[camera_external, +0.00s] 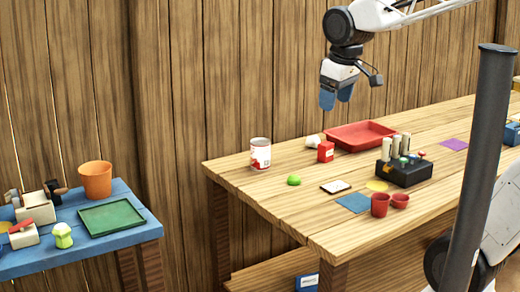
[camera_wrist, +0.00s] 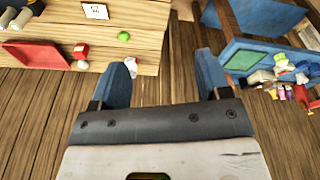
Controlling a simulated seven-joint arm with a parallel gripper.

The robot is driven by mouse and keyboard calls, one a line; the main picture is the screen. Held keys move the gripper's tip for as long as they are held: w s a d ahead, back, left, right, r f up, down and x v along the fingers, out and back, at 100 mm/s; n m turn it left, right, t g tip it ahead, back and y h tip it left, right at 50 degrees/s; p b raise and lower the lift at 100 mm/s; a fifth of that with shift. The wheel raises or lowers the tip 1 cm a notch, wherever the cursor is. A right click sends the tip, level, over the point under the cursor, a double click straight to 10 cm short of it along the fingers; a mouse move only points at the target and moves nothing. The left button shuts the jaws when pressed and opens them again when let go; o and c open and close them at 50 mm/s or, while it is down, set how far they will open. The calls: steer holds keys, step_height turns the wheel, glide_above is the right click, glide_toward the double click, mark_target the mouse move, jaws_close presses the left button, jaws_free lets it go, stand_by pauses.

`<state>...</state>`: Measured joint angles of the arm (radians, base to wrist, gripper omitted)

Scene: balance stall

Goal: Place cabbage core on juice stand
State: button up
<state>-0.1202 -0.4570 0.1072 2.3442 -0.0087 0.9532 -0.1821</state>
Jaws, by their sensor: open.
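A small pale green and white piece (camera_external: 62,235), which looks like the cabbage core, stands near the front of the low blue table (camera_external: 100,248). A round bright green item (camera_external: 294,180) lies on the wooden table (camera_external: 280,212) and also shows in the wrist view (camera_wrist: 124,36). I cannot tell which surface is the juice stand; no label shows. My gripper (camera_external: 336,97) is open and empty, high above the back of the wooden table.
The blue table holds a green tray (camera_external: 110,217) and an orange pot (camera_external: 96,180). The wooden table holds a red-and-white can (camera_external: 260,154), red box (camera_external: 325,151), red tray (camera_external: 360,135), black holder (camera_external: 404,172) and red cups (camera_external: 380,204). A gap separates the tables.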

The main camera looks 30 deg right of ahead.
steer(key=s+d+f+m, duration=0.3)
steer(key=s+d, duration=0.2)
steer(key=s, duration=0.5)
steer(key=shift+s+f+m, duration=0.3)
steer(key=shift+f+m, duration=0.05)
steer(key=shift+m, duration=0.05)
